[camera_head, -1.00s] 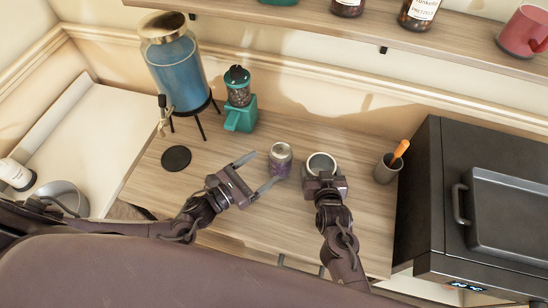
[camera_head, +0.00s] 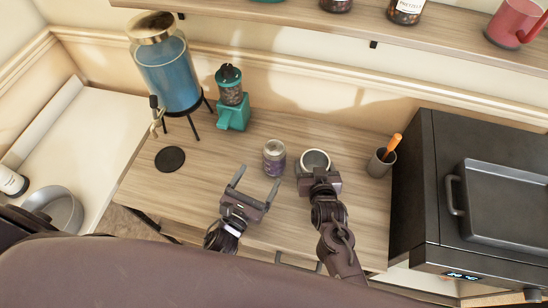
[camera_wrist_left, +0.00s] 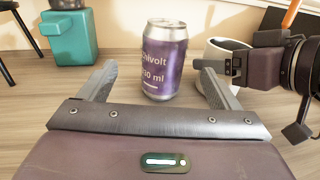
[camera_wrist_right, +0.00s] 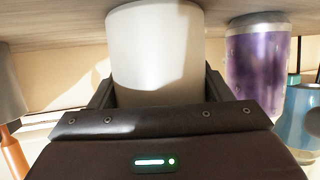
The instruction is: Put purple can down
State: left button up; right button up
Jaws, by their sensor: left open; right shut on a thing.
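The purple can (camera_head: 274,158) with a silver top stands upright on the wooden counter. My left gripper (camera_head: 254,184) is open and empty just in front of it. In the left wrist view the can (camera_wrist_left: 165,65) shows beyond the fingertips (camera_wrist_left: 155,75), in line with the gap and apart from the fingers. My right gripper (camera_head: 317,172) is shut on a white mug (camera_head: 315,160), right of the can. The mug also fills the middle of the right wrist view (camera_wrist_right: 155,55), with the can (camera_wrist_right: 257,60) beside it.
A dark cup (camera_head: 380,163) with an orange-handled tool stands right of the mug, by a black oven (camera_head: 430,200). A green grinder (camera_head: 233,110), a blue dispenser (camera_head: 168,75) and a black coaster (camera_head: 170,159) are to the left. The counter between coaster and can is clear.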

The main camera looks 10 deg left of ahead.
aim_at(269, 161)
pick_arm(q)
jog(key=w, duration=0.2)
jog(key=w+d, duration=0.1)
jog(key=w, duration=0.1)
jog(key=shift+w, duration=0.3)
jog(key=w, duration=0.2)
jog(key=w+d+r, duration=0.1)
jog(key=w, duration=0.1)
jog(key=shift+d+r, duration=0.1)
jog(key=shift+w+d, duration=0.15)
jog(key=shift+w, duration=0.35)
jog(key=c, duration=1.4)
notch_tip(269, 161, up, 10)
jog(key=shift+r, duration=0.1)
